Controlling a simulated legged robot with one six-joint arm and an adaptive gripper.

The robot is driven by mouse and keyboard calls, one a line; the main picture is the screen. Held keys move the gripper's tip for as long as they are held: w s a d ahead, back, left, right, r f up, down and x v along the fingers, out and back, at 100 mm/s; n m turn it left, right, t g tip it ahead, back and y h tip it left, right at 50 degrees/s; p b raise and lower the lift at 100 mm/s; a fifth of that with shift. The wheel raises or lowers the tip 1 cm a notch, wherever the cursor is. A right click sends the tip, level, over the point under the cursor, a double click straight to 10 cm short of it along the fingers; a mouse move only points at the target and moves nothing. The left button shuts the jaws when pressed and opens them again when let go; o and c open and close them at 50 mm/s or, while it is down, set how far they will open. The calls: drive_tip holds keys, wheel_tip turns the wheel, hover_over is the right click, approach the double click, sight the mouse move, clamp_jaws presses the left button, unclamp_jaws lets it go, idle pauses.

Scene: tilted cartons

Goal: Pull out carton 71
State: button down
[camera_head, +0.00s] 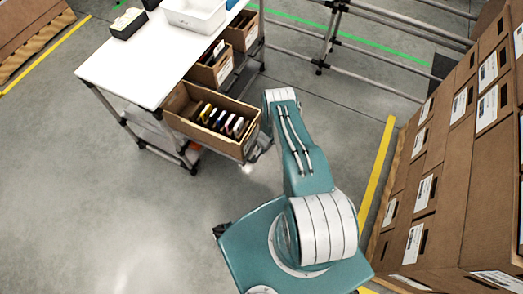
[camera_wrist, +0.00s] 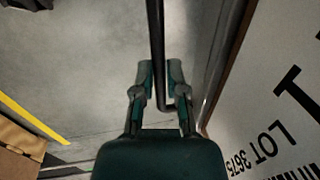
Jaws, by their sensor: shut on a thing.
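An open brown carton (camera_head: 183,104) holding several upright, differently coloured items sits at the near end of the rack under the white tabletop, in the head view. Its number is not readable there. My gripper (camera_head: 260,148) is at the carton's right-hand end, partly hidden by my arm. In the wrist view my gripper (camera_wrist: 160,75) is shut on a thin dark bar handle (camera_wrist: 156,30), which bends right at its lower end. A white label (camera_wrist: 265,110) reading "LOT 3675" is on the face to the right of the fingers; I cannot tell the carton number.
Two more cartons (camera_head: 213,70) (camera_head: 243,32) sit farther along the rack. A white bin (camera_head: 195,14) stands on the tabletop (camera_head: 140,62). Stacked brown boxes (camera_head: 450,150) line the right, behind a yellow floor line (camera_head: 377,170). Grey floor (camera_head: 90,210) at lower left is clear.

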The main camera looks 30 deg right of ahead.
drive_tip(key=c, duration=0.7)
unclamp_jaws()
drive_tip(key=r, duration=0.4)
drive_tip(key=s+d+r, duration=0.1)
drive_tip(key=r, duration=0.6)
drive_tip(key=shift+s+d+r, duration=0.2)
drive_tip(key=shift+s+r, duration=0.1)
drive_tip(key=shift+s, duration=0.05)
drive_tip(key=shift+s, duration=0.1)
